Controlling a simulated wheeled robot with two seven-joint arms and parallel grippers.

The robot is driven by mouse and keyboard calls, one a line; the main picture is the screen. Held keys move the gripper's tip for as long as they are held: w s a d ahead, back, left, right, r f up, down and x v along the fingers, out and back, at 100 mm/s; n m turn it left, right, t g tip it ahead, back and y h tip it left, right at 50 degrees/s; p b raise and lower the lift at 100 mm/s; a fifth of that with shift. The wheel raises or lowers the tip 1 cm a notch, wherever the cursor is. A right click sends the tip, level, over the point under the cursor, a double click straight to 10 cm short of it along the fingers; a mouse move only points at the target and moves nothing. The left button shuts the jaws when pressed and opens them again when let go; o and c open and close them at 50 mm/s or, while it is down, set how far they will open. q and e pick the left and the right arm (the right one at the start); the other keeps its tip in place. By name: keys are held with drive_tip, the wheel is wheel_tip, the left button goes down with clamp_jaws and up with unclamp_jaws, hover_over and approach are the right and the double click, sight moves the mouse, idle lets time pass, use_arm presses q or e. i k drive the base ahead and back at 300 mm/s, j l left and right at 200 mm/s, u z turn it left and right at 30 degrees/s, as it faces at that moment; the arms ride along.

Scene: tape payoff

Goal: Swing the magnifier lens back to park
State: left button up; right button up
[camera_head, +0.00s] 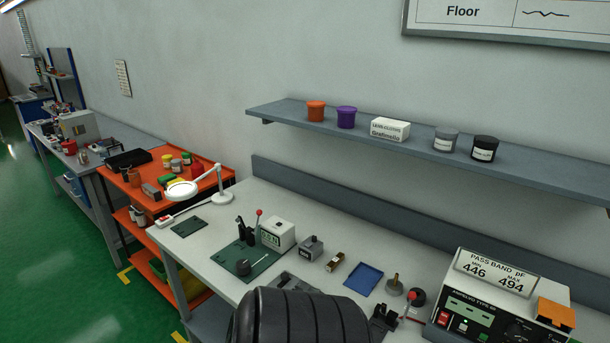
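The magnifier (182,190) is a white round lens ring on a jointed white arm. It stands at the left end of the workbench in the head view, and its round base (222,200) rests near the back left of the bench top. The lens points out to the left of the base, close to the bench's left edge and in line with the orange cart behind it. Neither of my grippers shows in this view. A dark ribbed part at the bottom middle hides some of the bench front.
The white bench top (222,235) holds a dark pad (188,227), a green fixture plate (246,262), a blue tray (363,278) and a pass-band meter (500,300). An orange cart (150,235) stands at left. A shelf (375,135) with several pots hangs above.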

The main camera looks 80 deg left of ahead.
sight(181, 191)
drive_tip(key=u, duration=3.5)
drive_tip(key=i+j, duration=0.25)
drive_tip(key=i, duration=0.25)
drive_tip(key=i+j, duration=0.3)
drive_tip(key=i, duration=0.2)
drive_tip(key=l+z, duration=0.05)
